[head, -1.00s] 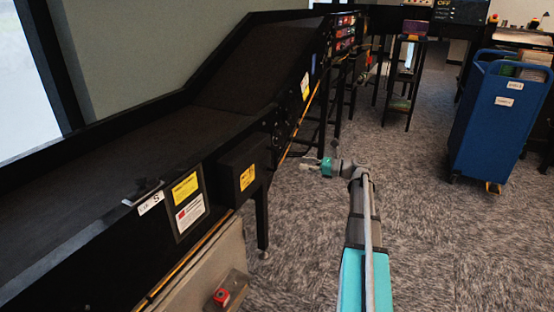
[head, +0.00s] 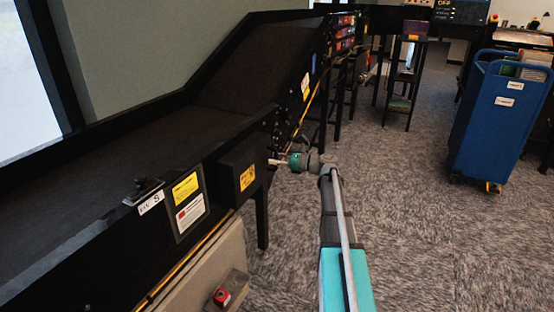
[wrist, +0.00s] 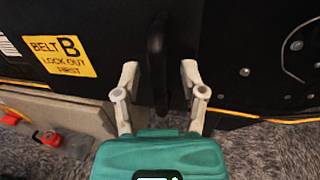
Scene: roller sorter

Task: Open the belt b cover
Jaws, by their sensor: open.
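The belt B cover (head: 232,165) is a black box on the side of the conveyor, with a yellow label. In the wrist view its label (wrist: 60,56) reads "BELT B LOCK OUT FIRST". A black upright handle (wrist: 156,50) stands to the right of that label. My gripper (wrist: 159,76) is open, with one pale finger on each side of the handle. The fingers look apart from the handle, though I cannot tell the depth exactly. In the head view my gripper (head: 271,161) is at the right edge of the cover. The cover looks shut.
The black conveyor (head: 110,150) runs along the left and slopes up at the back. A red button (head: 221,297) on a grey box sits below, near a beige panel. A blue cart (head: 497,125) stands at the right. The carpet between is clear.

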